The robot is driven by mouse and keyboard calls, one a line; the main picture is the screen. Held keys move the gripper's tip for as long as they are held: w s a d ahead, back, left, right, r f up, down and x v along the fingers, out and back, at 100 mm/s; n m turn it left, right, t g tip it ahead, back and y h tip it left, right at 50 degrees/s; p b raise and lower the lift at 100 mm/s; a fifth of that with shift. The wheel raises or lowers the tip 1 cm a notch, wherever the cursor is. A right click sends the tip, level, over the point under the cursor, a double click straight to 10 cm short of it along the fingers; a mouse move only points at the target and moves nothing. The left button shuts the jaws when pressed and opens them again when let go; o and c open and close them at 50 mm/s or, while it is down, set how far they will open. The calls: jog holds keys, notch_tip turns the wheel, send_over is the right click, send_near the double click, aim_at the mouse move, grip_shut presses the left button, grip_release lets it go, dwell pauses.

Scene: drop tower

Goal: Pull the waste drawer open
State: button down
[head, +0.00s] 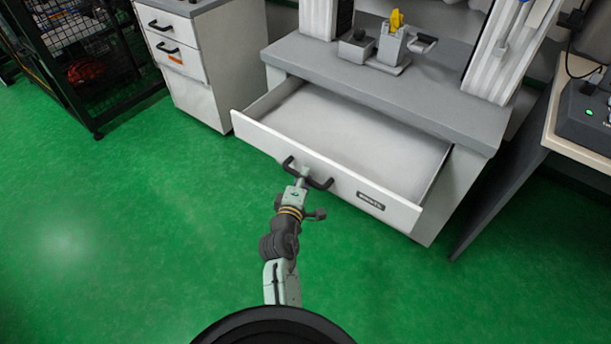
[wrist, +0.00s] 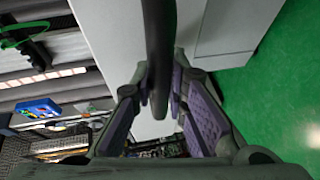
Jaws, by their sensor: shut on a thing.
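The waste drawer (head: 345,186) is a wide white drawer under the grey bench of the tower. It stands pulled out, and its inside looks empty. A dark label (head: 370,201) is on the right of its front. My gripper (head: 303,177) is at the black bar handle (head: 320,184) on the drawer front. In the wrist view the dark handle (wrist: 159,40) runs between the two fingers of my gripper (wrist: 160,98), and they are shut on it.
A white drawer cabinet (head: 185,62) with black handles stands at the left. A black mesh cage (head: 85,50) is beyond it. A table (head: 575,125) with a dark device is at the right. The green floor (head: 120,220) is clear in front and to the left.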

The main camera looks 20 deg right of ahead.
jog(key=c, duration=1.6)
grip_release()
jog(key=shift+o, duration=0.2)
